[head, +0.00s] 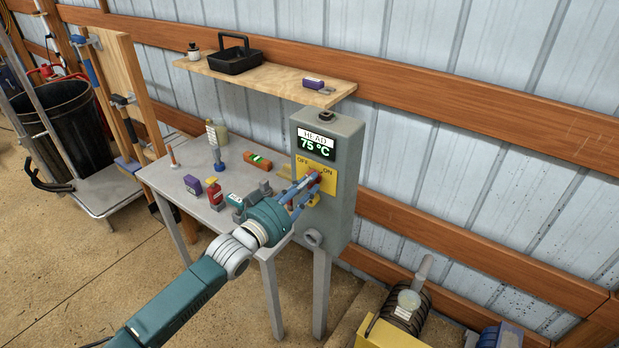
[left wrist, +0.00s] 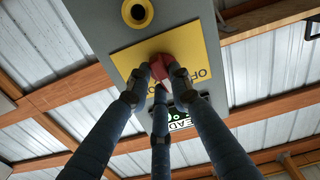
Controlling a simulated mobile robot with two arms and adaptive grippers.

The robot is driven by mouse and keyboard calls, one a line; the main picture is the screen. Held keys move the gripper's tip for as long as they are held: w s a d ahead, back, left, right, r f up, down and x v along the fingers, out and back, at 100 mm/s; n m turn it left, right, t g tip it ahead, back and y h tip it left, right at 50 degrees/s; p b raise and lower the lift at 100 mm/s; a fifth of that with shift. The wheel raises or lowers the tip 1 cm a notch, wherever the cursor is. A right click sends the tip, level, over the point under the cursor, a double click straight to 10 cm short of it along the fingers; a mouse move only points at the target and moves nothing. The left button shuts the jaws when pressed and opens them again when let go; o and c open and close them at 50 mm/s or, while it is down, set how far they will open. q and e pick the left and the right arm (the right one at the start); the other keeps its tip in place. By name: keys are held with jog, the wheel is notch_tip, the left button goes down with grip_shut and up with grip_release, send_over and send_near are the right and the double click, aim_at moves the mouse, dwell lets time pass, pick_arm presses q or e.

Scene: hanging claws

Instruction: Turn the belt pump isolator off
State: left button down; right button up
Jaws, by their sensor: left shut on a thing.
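The isolator is a grey box (head: 343,215) on legs, with a yellow plate (head: 328,192) marked OFF on the left and ON on the right. A red knob (head: 315,176) sits on the plate; it also shows in the left wrist view (left wrist: 164,72). My left gripper (head: 306,186) is at the plate, its fingers shut on the red knob, as the left wrist view also shows. The fingers cover part of the knob, so I cannot tell exactly which way it points. The display above (head: 317,145) reads HEAD 75 °C. My right gripper is not in view.
A wooden shelf (head: 283,83) hangs above. A pump-like machine (head: 407,303) stands at the lower right.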

pick_arm(q)
jog(key=shift+n, duration=0.5)
jog(key=n, duration=0.5)
jog(key=shift+b, duration=0.3)
jog(key=c, duration=1.3)
grip_release()
jog(key=shift+r, duration=0.1)
jog(key=shift+o, duration=0.2)
jog(key=shift+a, duration=0.1)
